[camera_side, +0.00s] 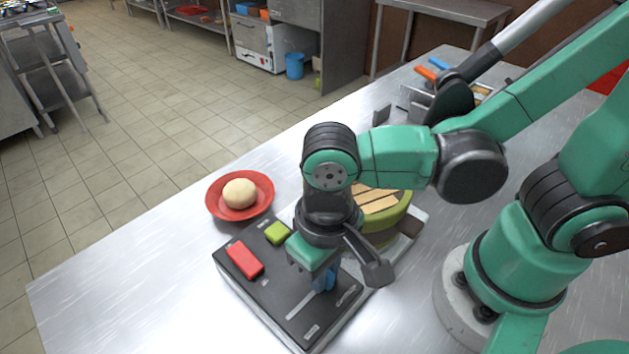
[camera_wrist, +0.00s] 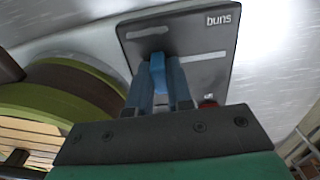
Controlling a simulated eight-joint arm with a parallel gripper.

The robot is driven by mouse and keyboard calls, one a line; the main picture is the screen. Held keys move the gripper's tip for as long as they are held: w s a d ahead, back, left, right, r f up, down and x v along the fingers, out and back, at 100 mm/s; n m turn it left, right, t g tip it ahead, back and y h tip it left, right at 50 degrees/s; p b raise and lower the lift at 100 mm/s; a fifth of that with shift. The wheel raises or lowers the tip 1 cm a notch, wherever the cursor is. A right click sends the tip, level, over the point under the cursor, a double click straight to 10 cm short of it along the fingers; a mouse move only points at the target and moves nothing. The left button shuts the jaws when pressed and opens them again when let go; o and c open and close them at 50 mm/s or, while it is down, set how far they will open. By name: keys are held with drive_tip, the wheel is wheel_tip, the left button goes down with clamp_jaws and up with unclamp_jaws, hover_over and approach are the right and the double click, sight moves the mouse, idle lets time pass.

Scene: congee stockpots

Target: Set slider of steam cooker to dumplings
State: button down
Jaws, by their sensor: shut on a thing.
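The steam cooker has a dark control panel (camera_side: 276,262) with a red block (camera_side: 244,259), a green block (camera_side: 278,232) and pale slider slots. In the wrist view the panel (camera_wrist: 188,70) carries the label "buns" at its far right corner, and a smaller label near the fingers is hard to read. My gripper (camera_side: 325,280) points down over the panel's right part. In the wrist view its blue fingers (camera_wrist: 160,88) are shut on a blue slider knob (camera_wrist: 158,68). The knob is mostly hidden by the fingers. I cannot read a dumplings label.
A green-rimmed steamer basket with wooden slats (camera_side: 379,202) stands right behind my gripper. A red bowl (camera_side: 219,208) holding a pale dough ball (camera_side: 239,193) stands behind the panel. Orange- and blue-handled tools (camera_side: 427,72) lie at the back. The table's left front is clear.

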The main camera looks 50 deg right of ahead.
drive_tip(key=shift+d, duration=0.2)
drive_tip(key=c, duration=0.8)
unclamp_jaws()
drive_tip(key=shift+r, duration=2.85)
drive_tip(key=w+d+t, duration=0.1)
drive_tip(key=w, duration=0.1)
drive_tip(key=w+d+r+n+t, duration=0.1)
drive_tip(key=w+d, duration=0.1)
drive_tip(key=w, duration=0.1)
drive_tip(key=w+d+t, duration=0.1)
drive_tip(key=w+d, duration=0.1)
drive_tip(key=shift+w+d+r+n+t, duration=0.15)
drive_tip(key=shift+w+r+n+t, duration=0.1)
drive_tip(key=shift+n+t, duration=0.15)
drive_tip(key=d+t, duration=0.1)
drive_tip(key=d, duration=0.2)
drive_tip(key=w+d+m+t, duration=0.1)
drive_tip(key=d, duration=0.2)
drive_tip(key=d+t, duration=0.1)
drive_tip(key=d, duration=0.2)
drive_tip(key=shift+w+r+m, duration=0.25)
drive_tip(key=shift+r+m, duration=0.1)
drive_tip(key=shift+m, duration=0.05)
